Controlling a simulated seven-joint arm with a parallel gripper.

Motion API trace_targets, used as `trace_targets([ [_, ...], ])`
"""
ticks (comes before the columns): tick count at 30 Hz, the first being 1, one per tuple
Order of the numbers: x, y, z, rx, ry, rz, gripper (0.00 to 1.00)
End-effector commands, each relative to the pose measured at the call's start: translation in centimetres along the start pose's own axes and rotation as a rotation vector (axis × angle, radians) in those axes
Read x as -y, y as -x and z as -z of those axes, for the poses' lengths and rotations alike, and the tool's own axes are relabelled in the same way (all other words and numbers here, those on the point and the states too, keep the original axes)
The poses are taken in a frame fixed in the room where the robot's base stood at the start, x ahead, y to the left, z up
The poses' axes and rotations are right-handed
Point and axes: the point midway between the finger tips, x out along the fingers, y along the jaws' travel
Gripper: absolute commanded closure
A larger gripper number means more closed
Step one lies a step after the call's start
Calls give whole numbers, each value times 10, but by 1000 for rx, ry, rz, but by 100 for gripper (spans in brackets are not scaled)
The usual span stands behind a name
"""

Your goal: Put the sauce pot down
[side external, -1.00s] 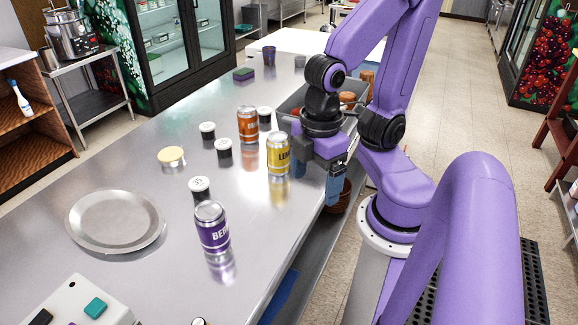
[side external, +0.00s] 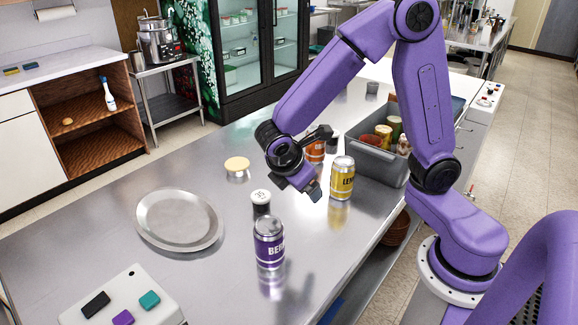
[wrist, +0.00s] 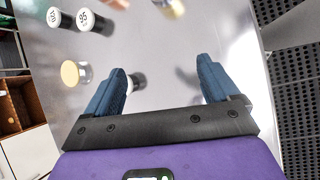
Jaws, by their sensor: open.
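Several small dark pots with white lids stand on the metal counter; I cannot tell which is the sauce pot. One pot (side external: 261,201) is upright left of my gripper (side external: 314,190) in the side view. In the wrist view, two white-lidded pots (wrist: 88,20) (wrist: 58,18) are at the upper left. Another dark pot (wrist: 136,82) shows just inside the left finger, partly hidden by it. My gripper (wrist: 163,85) is open, its blue fingers wide apart, with nothing held. It hangs over the counter, left of the yellow can (side external: 342,178).
A purple can (side external: 269,243) and a round metal plate (side external: 180,220) are nearer the front. A yellow-lidded pot (side external: 237,167) stands behind. An orange can (side external: 315,150) is partly behind my arm. A grey bin (side external: 368,160) with jars stands at the right.

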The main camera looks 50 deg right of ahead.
Motion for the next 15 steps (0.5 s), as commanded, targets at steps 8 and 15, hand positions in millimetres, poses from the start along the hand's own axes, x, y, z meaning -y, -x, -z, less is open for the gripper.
trace_targets([
  [8,-85,-54,20,318,199,-70,12],
  [15,-130,-96,27,516,347,-92,12],
])
